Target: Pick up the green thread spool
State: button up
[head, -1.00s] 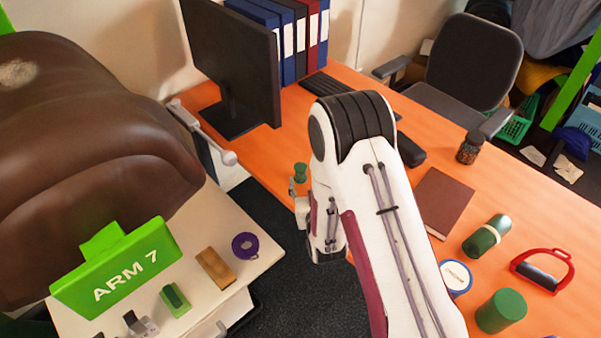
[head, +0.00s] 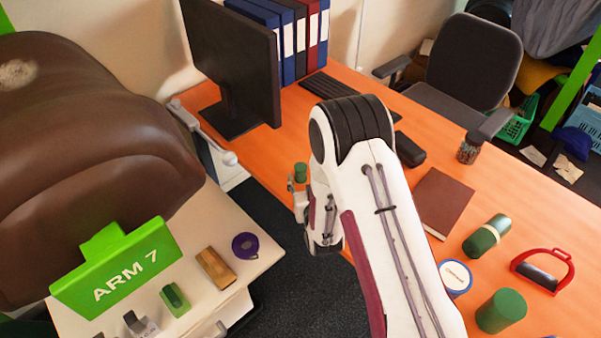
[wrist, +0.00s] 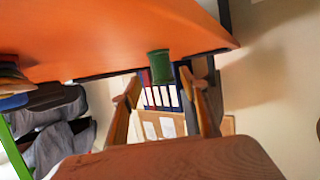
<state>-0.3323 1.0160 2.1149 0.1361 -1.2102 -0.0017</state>
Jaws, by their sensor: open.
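The green thread spool (head: 301,172) stands near the orange desk's left edge in the head view. In the wrist view, which looks upside down, the spool (wrist: 158,66) meets the orange surface at the top. My gripper (head: 296,190) is right at the spool in the head view, partly hidden by my arm. In the wrist view my gripper (wrist: 158,80) is open, with one finger on each side of the spool's line. The spool shows at the fingertips; I cannot tell whether it is between them or just beyond. No finger visibly grips it.
A monitor (head: 235,70) stands behind the spool. A brown saddle (head: 90,130) and a bench with a green ARM 7 sign (head: 118,275) are at left. A green cylinder (head: 500,311), green roll (head: 487,236), red stirrup (head: 542,270) and notebook (head: 442,202) lie on the desk at right.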

aim_at(302, 175)
jog(key=shift+x, duration=1.5)
jog(key=shift+w+a+f, duration=0.2)
jog(key=shift+w+f, duration=0.05)
jog(key=shift+w, duration=0.2)
jog(key=shift+w+a+f, duration=0.2)
jog(key=shift+w+f, duration=0.1)
jog(key=shift+w, duration=0.15)
jog(key=c, duration=1.2)
